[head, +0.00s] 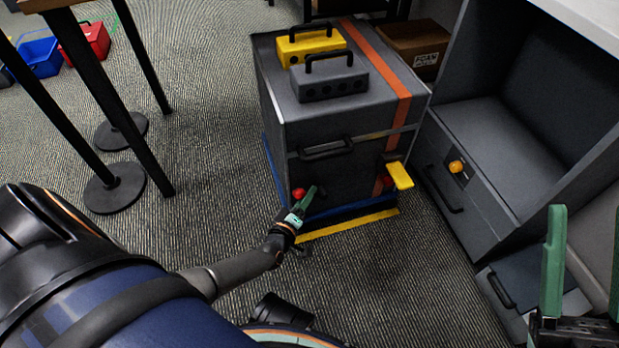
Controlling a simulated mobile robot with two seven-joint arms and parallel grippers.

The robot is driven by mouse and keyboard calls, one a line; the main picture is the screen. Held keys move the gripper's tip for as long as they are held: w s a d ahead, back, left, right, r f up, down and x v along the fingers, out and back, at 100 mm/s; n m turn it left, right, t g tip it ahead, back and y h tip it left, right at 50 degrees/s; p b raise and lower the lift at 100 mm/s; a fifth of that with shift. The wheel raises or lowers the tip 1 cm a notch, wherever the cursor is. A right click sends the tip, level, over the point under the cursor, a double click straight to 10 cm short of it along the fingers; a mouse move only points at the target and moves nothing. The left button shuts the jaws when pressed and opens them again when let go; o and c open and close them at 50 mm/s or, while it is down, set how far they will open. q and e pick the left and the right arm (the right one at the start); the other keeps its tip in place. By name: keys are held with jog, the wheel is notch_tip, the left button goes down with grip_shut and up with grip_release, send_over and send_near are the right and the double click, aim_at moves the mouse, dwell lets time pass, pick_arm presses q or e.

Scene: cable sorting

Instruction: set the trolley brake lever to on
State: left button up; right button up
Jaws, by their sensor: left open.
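The trolley (310,125) is a dark grey cabinet with an orange stripe and a blue base. A red knob (298,193), which looks like the end of the brake lever, shows low on its front at the left. The rest of that lever is hidden or too small to make out, so its setting cannot be told. My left gripper (306,199) is open, its green fingers just right of the red knob; whether they touch it is unclear. My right gripper (585,245) is open and empty at the lower right, far from the trolley.
A yellow flap (399,176) juts from the trolley's right front. Yellow (310,44) and grey (330,78) cases stand on top. A grey cabinet (470,205) with an orange knob (456,167) stands close right. Table legs (100,95) stand left; carpet between is clear.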

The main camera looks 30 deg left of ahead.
pick_arm(q)
jog(key=shift+c, duration=0.2)
jog(key=shift+s, duration=0.1)
grip_shut()
jog(key=shift+a+r, duration=0.15)
jog(key=shift+a, duration=0.05)
dwell(0.8)
